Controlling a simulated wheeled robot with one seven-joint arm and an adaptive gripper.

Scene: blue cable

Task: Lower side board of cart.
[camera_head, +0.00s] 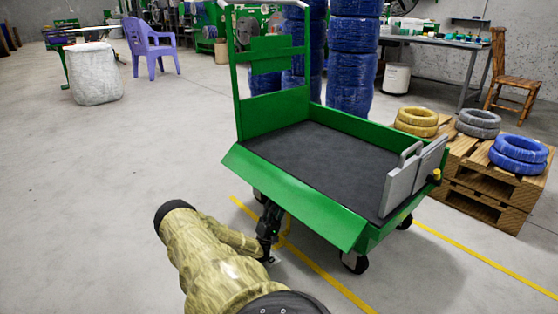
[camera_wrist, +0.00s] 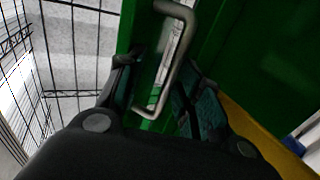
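The green cart (camera_head: 330,150) stands in the middle of the head view, with a dark flat bed. Its near side board (camera_head: 295,205) leans outward and down from the bed edge. My gripper (camera_head: 268,238) is low at the outer side of this board, partly hidden by my arm. In the wrist view a grey metal handle (camera_wrist: 178,60) stands on a green panel (camera_wrist: 138,35). The fingers of my gripper (camera_wrist: 162,95) are apart, one on each side of the handle. Firm contact with the handle cannot be made out.
A grey end board (camera_head: 415,178) with a handle stands upright at the cart's right end. Pallets (camera_head: 490,185) with coloured cable coils are to the right, blue coil stacks (camera_head: 352,70) behind. Floor at left is clear up to a white sack (camera_head: 93,73) and a purple chair (camera_head: 150,45).

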